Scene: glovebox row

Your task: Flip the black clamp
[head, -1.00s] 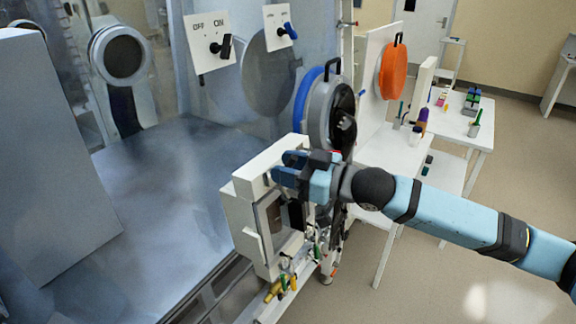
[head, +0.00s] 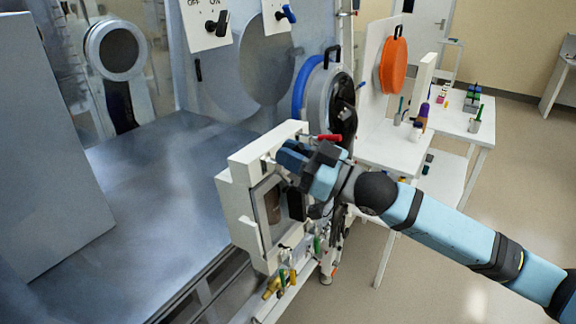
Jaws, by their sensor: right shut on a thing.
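My right gripper (head: 289,157) is at the upper front edge of the white box (head: 232,203), in the middle of the head view. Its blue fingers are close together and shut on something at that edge. I take this to be the black clamp (head: 296,204), whose dark block shows just below the fingers, beside the box's window. The fingers and wrist hide the rest of the clamp. A small silver tip shows left of the fingers. My left gripper is not in view.
A red handle (head: 328,137) sits right behind my right wrist. A round port with a blue ring (head: 304,88) stands behind the box. Several small coloured fittings hang below it. A white table (head: 392,150) stands right.

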